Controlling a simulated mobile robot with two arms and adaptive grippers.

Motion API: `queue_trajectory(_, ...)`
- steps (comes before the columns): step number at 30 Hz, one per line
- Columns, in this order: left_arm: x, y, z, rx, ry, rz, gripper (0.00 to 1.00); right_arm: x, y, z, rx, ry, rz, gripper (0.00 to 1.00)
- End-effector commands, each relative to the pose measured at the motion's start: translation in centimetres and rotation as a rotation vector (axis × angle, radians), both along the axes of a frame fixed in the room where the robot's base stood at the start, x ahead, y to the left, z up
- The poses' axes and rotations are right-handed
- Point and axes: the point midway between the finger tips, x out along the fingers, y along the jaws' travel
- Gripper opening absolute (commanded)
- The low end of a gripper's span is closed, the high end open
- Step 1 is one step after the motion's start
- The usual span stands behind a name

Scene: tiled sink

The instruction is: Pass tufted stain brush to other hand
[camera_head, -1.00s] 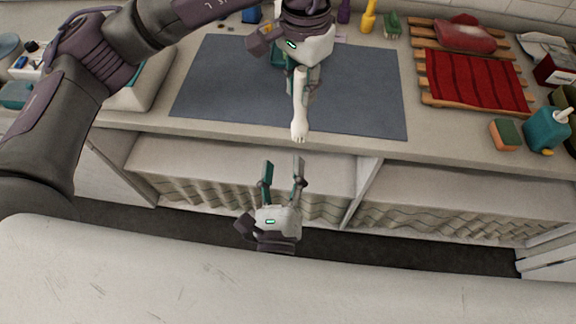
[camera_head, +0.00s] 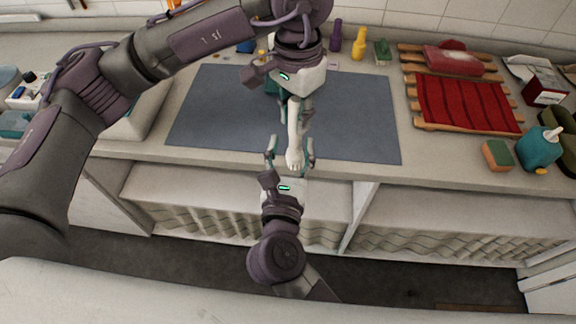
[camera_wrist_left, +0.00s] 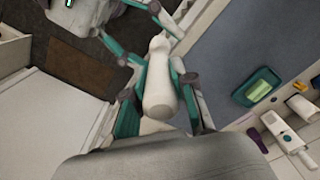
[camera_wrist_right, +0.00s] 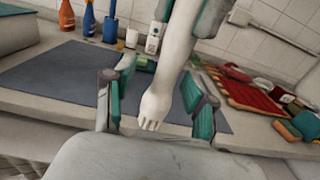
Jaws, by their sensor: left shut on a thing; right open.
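The tufted stain brush (camera_head: 294,140) is a white, slender brush with a rounded, notched end pointing toward me. My left gripper (camera_head: 297,100) is shut on its far part above the blue-grey mat; the left wrist view shows the brush (camera_wrist_left: 158,85) between the fingers. My right gripper (camera_head: 290,160) is open, its fingers on either side of the brush's near end at the counter's front edge. In the right wrist view the brush's end (camera_wrist_right: 155,108) lies between the open fingers, with gaps visible. The brush part inside the left gripper is partly hidden.
The blue-grey mat (camera_head: 220,115) lies on the counter. To its right are a wooden rack with a red cloth (camera_head: 465,103), a sponge (camera_head: 497,154) and a teal dispenser (camera_head: 540,148). Bottles (camera_head: 359,45) stand at the back. Open shelves (camera_head: 235,185) lie below the counter edge.

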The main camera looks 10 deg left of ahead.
Motion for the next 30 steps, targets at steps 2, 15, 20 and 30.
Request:
queue_trajectory(2, 0.00, 0.00, 0.02, 0.000, 0.000, 0.000, 0.00, 0.75, -0.04, 0.08, 0.000, -0.002, -0.001, 0.56)
queue_trajectory(15, 0.00, 0.00, 0.02, 0.000, 0.000, 0.000, 0.00, 1.40, -0.05, 0.03, 0.000, 0.000, -0.001, 0.49)
queue_trajectory(20, -0.01, -0.01, 0.02, 0.000, 0.000, 0.000, 0.00, 1.38, -0.05, 0.04, 0.000, 0.000, -0.001, 0.23)
queue_trajectory(30, -0.06, -0.17, 0.03, -0.005, 0.000, -0.003, 0.49, 1.33, 0.10, 0.08, 0.000, -0.001, 0.004, 0.00)
